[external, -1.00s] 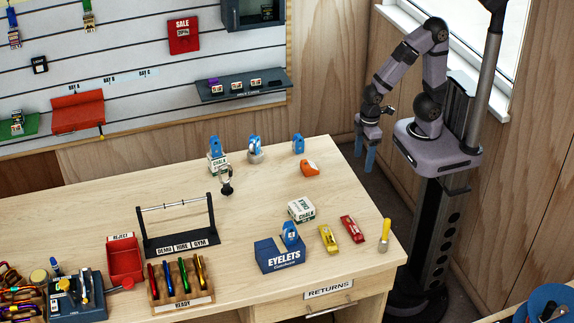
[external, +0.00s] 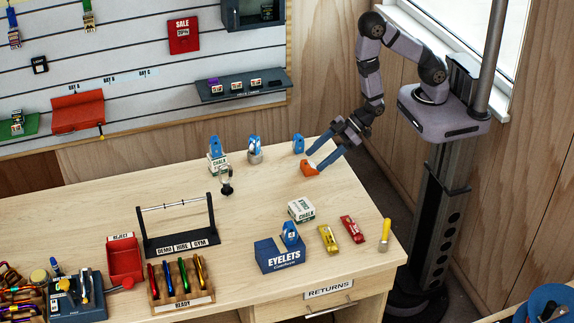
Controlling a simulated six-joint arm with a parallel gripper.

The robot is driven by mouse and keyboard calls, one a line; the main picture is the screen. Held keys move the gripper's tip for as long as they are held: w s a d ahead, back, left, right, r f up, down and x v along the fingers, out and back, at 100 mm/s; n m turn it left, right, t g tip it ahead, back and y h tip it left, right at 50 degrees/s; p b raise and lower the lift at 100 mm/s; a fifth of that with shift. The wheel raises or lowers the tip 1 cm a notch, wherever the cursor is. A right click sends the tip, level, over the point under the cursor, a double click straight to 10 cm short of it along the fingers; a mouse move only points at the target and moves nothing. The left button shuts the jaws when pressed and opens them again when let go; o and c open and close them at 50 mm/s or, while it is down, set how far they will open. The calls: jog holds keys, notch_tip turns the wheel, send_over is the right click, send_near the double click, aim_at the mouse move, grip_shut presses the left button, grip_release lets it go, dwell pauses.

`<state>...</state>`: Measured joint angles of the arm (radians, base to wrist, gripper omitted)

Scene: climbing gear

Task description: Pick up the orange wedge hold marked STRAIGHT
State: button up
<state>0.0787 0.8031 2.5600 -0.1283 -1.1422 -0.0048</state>
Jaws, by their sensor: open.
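The orange wedge hold (external: 309,169) lies on the wooden bench near its far right edge. Any marking on it is too small to read. My gripper (external: 315,163) has its two blue fingers apart and reaches in from the right, with the fingertips at the hold. The fingers cover part of the hold's top and right side. I cannot tell whether they touch it.
A blue item (external: 298,144) stands just behind the hold, close to my fingers. A white chalk box (external: 302,210), a yellow item (external: 328,239) and a red item (external: 352,229) lie nearer the front.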

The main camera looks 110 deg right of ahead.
aim_at(306, 164)
jog(key=shift+s+a+t, duration=0.25)
jog(key=shift+t, duration=0.35)
jog(key=shift+s+d+f+t, duration=0.2)
jog(key=shift+s+f+t, duration=0.1)
jog(key=shift+t, duration=0.2)
jog(key=shift+s+d+f+t+h+b, duration=0.1)
jog(key=shift+s+d+t+h+b, duration=0.2)
jog(key=shift+s+t+b, duration=0.1)
jog(key=shift+w, duration=0.15)
jog(key=shift+b+x, duration=1)
jog(key=shift+b, duration=0.4)
jog(key=shift+f, duration=0.1)
jog(key=b+x, duration=0.1)
jog(key=b, duration=0.1)
jog(key=shift+w+f+b, duration=0.15)
jog(key=shift+w+b, duration=0.15)
jog(key=shift+b, duration=0.05)
jog(key=w+p, duration=0.2)
jog(key=shift+w+d+f, duration=0.1)
jog(key=shift+w+f, duration=0.1)
jog(key=shift+w, duration=0.15)
jog(key=shift+w+f, duration=0.2)
jog(key=shift+w, duration=0.15)
